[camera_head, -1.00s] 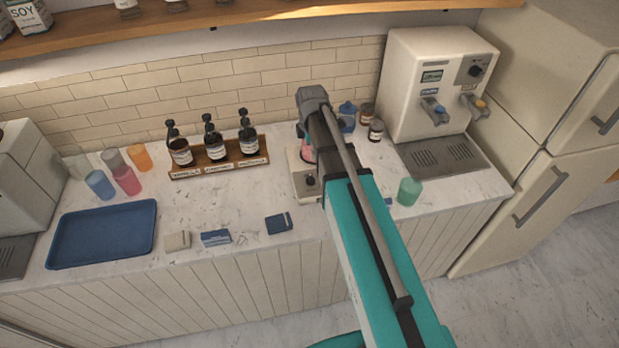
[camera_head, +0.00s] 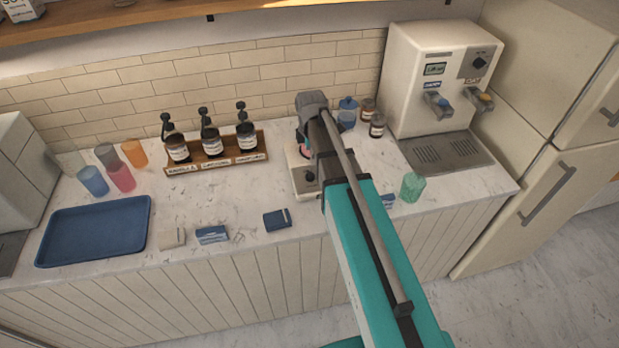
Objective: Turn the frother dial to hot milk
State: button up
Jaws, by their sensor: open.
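The frother (camera_head: 297,180) is a small pale machine on the counter, mostly hidden behind my arm. Its dark dial (camera_head: 308,177) shows on the front, just left of my arm; its setting is too small to read. Something pink shows above the base, partly covered. My gripper (camera_head: 303,147) hangs below the grey wrist, over the frother's upper part. It is open, with its fingers largely hidden by the wrist and arm. I cannot tell whether it touches the frother.
A bottle rack (camera_head: 218,160) stands left of the frother. Small boxes (camera_head: 277,220) lie in front, and a blue tray (camera_head: 95,231) is far left. Jars (camera_head: 377,125), a green cup (camera_head: 412,187) and a two-tap dispenser (camera_head: 440,75) stand to the right.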

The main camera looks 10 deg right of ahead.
aim_at(310, 173)
jog(key=shift+f+b, duration=4.2)
jog(key=shift+f, duration=0.35)
jog(key=c, duration=1)
jog(key=shift+a, duration=0.2)
jog(key=shift+c, duration=0.7)
jog(key=shift+d, duration=0.15)
